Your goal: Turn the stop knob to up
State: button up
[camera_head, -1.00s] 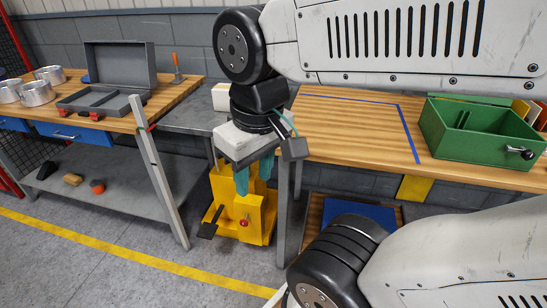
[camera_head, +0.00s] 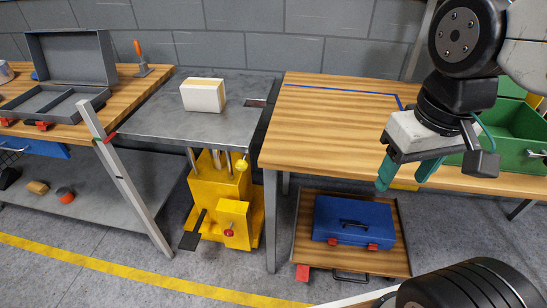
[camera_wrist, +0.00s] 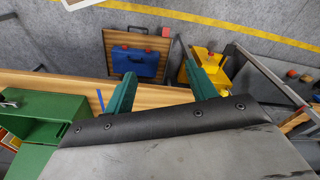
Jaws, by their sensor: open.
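A small red knob (camera_head: 229,232) sits on the front of a yellow box that is part of the yellow machine base (camera_head: 240,190) under the grey metal table; I take it to be the stop knob. It is too small to tell which way it points. My gripper (camera_head: 403,182) is open and empty, with green fingers, over the front edge of the wooden bench, well to the right of and above the knob. In the wrist view, my open fingers (camera_wrist: 160,68) show, with the yellow machine (camera_wrist: 214,72) beyond the right finger.
A cream block (camera_head: 203,95) lies on the grey table (camera_head: 150,115). A blue toolbox (camera_head: 353,223) stands on a low wooden platform beneath the bench (camera_head: 320,125). A leaning grey post (camera_head: 125,180) stands left of the machine. Floor in front of the machine is clear.

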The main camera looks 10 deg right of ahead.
aim_at(241, 168)
jog(key=w+a+f+n+t+h, duration=0.1)
jog(key=w+a+f+n+h, duration=0.3)
jog(key=w+f+n+h, duration=0.45)
jog(key=w+a+f+n+h, duration=0.45)
jog(key=w+f+n, duration=0.4)
jog(key=n, duration=0.25)
jog(key=w+a+f+n+t+y, duration=0.3)
jog(key=w+a+f+n+t, duration=0.35)
jog(key=a+n, duration=0.35)
jog(key=w+a+f+n+t+y, duration=0.45)
jog(key=a+n+t, duration=0.35)
jog(key=n, duration=0.4)
jog(key=shift+h, duration=0.45)
jog(key=x, duration=0.7)
jog(key=shift+w+d+r, duration=0.1)
jog(key=shift+w+d, duration=0.05)
jog(key=shift+w, duration=0.1)
jog(key=c, duration=1)
